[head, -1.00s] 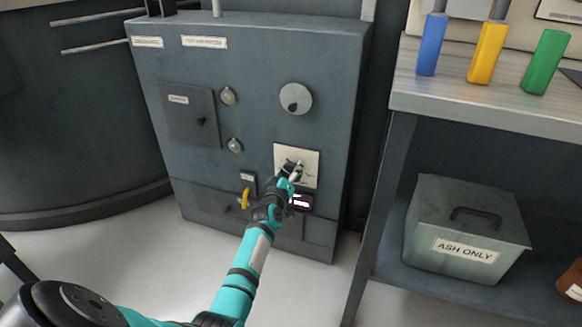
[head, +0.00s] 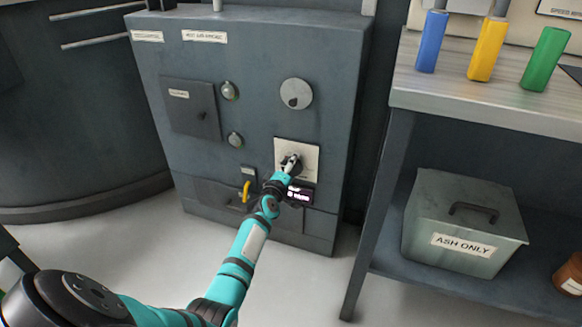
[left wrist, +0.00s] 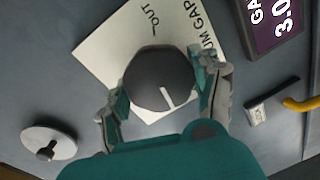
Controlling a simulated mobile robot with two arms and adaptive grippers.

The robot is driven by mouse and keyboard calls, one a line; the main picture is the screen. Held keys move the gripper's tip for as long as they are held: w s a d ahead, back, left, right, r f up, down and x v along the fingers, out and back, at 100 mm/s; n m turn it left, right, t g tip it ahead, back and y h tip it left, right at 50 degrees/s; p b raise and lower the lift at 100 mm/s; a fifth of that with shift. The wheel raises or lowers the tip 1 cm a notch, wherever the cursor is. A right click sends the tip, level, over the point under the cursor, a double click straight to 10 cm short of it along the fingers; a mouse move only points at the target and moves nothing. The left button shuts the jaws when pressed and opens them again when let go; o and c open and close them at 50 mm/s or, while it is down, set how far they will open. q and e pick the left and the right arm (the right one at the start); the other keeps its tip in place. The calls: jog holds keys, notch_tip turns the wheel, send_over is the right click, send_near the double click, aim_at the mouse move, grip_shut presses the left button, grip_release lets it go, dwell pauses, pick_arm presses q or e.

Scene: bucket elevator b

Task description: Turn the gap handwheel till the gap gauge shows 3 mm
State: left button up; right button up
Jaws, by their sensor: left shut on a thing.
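The gap handwheel is a dark round knob (left wrist: 160,78) with a white mark on its face. It sits on a white plate (left wrist: 105,48) whose lettering partly reads "OUT" and "UM GAP". My left gripper (left wrist: 163,92) is shut on the knob, with a finger on each side; in the head view the gripper (head: 291,164) covers much of the knob. The gap gauge is a dark display (left wrist: 270,25) beside the plate. It reads "3.0" in the left wrist view, cut off by the edge; in the head view the display (head: 300,194) is too small to read. My right gripper is not in view.
The grey cabinet also carries a round pale dial (head: 296,94), a small hatch door (head: 185,112) and a yellow handle (head: 246,191) near the gauge. A bench (head: 470,105) with coloured blocks stands at the right, an ash box (head: 465,225) beneath it.

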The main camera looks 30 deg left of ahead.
pick_arm(q)
jog(key=o, duration=1.2)
jog(key=shift+c, duration=0.2)
jog(key=shift+s, duration=0.1)
jog(key=shift+s+d, duration=0.15)
jog(key=shift+s, duration=0.1)
jog(key=v, duration=1.1)
jog(key=shift+s, duration=0.15)
